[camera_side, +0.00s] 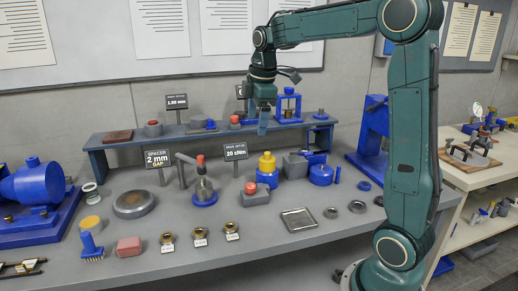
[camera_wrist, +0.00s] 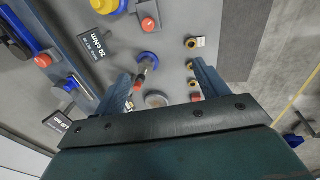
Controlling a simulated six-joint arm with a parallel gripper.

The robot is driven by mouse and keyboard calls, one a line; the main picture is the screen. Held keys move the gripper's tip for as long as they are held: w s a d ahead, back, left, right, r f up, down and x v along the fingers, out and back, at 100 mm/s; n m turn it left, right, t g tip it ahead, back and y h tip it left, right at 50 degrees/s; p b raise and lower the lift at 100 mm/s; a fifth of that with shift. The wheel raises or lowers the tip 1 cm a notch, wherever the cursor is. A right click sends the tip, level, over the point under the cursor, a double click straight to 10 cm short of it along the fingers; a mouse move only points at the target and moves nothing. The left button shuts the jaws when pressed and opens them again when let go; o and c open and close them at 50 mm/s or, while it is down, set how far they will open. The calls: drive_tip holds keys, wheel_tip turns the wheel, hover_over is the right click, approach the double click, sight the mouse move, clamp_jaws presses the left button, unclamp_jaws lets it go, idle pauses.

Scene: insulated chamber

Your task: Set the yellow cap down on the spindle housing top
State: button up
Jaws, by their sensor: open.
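The yellow cap (camera_side: 267,161) is a stepped yellow piece. It sits upright on top of a blue round body (camera_side: 267,179), which looks like the spindle housing, at the middle of the bench. Part of the cap shows at the top edge of the wrist view (camera_wrist: 103,5). My gripper (camera_side: 258,119) is above the bench, higher than the cap and apart from it. In the wrist view my gripper (camera_wrist: 163,72) has its fingers spread with nothing held between them. Whether the cap is fully seated on the housing is too small to tell.
A "20 cNm" sign (camera_side: 236,152) and a grey block with a red top (camera_side: 255,193) stand near the cap. A blue-based tool with a red handle (camera_side: 203,187) is to their left. A raised shelf (camera_side: 110,139) runs behind. A metal tray (camera_side: 298,219) lies in front.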

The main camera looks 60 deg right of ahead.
drive_tip(key=s+a+f+m+t, duration=0.1)
drive_tip(key=s+a+m, duration=0.3)
drive_tip(key=s+a, duration=0.4)
drive_tip(key=s+a+f+m+t, duration=0.2)
drive_tip(key=s+a+m, duration=0.3)
drive_tip(key=s+a, duration=0.3)
drive_tip(key=s, duration=0.4)
drive_tip(key=shift+s+f+t+y, duration=0.15)
drive_tip(key=shift+s+t+y, duration=0.15)
drive_tip(key=shift+s+y, duration=0.1)
idle(0.8)
